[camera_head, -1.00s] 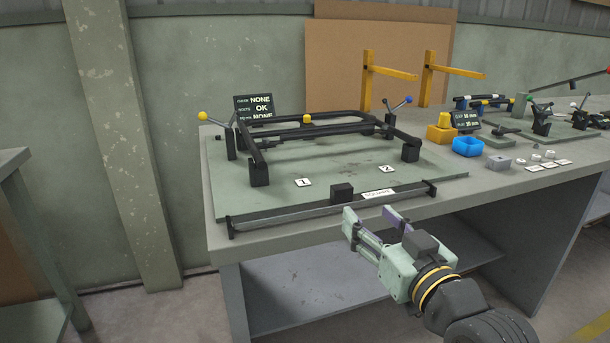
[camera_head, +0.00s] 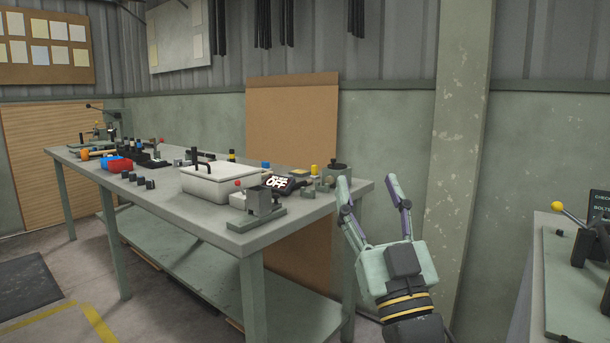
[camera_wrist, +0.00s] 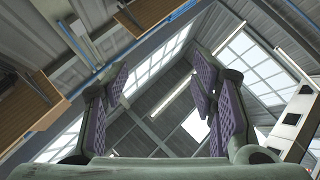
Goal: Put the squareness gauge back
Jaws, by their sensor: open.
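I cannot pick out the squareness gauge in either current view. My gripper (camera_head: 368,186) is raised at the lower middle right of the head view, fingers pointing up. It is open and empty, in front of the bare wall between two benches. In the wrist view my gripper (camera_wrist: 160,88) has its purple-padded fingers spread apart with nothing between them. Only the corner of the bench with the green fixture plate (camera_head: 565,285) and a yellow-knobbed clamp (camera_head: 572,219) shows at the right edge; the rest is cut off.
A green post (camera_head: 460,150) stands behind my gripper. The wrist view shows mainly roof and windows.

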